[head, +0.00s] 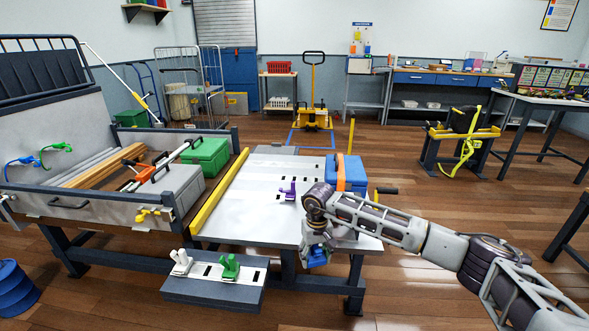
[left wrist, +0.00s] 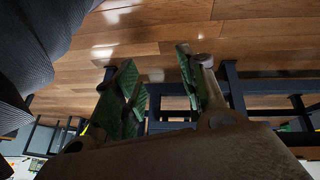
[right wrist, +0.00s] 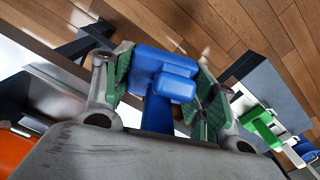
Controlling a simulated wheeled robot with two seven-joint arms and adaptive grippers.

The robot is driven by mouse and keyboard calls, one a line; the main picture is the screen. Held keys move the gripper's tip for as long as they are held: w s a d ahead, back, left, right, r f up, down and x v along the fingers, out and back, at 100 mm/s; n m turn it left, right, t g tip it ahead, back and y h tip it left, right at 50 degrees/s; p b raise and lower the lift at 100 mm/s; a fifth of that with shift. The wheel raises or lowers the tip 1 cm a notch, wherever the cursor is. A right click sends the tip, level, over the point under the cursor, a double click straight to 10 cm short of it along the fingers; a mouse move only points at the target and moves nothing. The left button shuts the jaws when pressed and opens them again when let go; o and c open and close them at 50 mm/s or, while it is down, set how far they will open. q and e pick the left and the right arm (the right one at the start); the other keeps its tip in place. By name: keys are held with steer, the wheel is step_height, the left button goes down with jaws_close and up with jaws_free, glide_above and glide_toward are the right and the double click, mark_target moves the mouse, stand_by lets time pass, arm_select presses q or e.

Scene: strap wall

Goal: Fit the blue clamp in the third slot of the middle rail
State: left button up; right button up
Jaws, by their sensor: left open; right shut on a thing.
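My right gripper (head: 316,243) is shut on the blue clamp (head: 316,258) and holds it in front of the table's right front corner. In the right wrist view the blue clamp (right wrist: 160,80) sits between the green-padded fingers. A purple clamp (head: 288,190) stands on the pale table top (head: 240,215), by a row of dark slots; I cannot tell its slot number. Another row of slots lies farther back. A low front rail (head: 209,270) carries a white clamp (head: 181,262) and a green clamp (head: 229,267). My left gripper (left wrist: 158,75) is open and empty in the left wrist view.
A blue box (head: 355,176) with an orange strap stands on the table's right side, close to my right arm. A yellow bar (head: 219,193) runs along the left edge. A grey bin (head: 110,212) with tools and a green case (head: 203,156) is left of it.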

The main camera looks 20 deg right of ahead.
mark_target(319, 254)
arm_select(q)
steer(key=shift+f, duration=0.1)
arm_select(e)
steer(key=shift+r, duration=0.15)
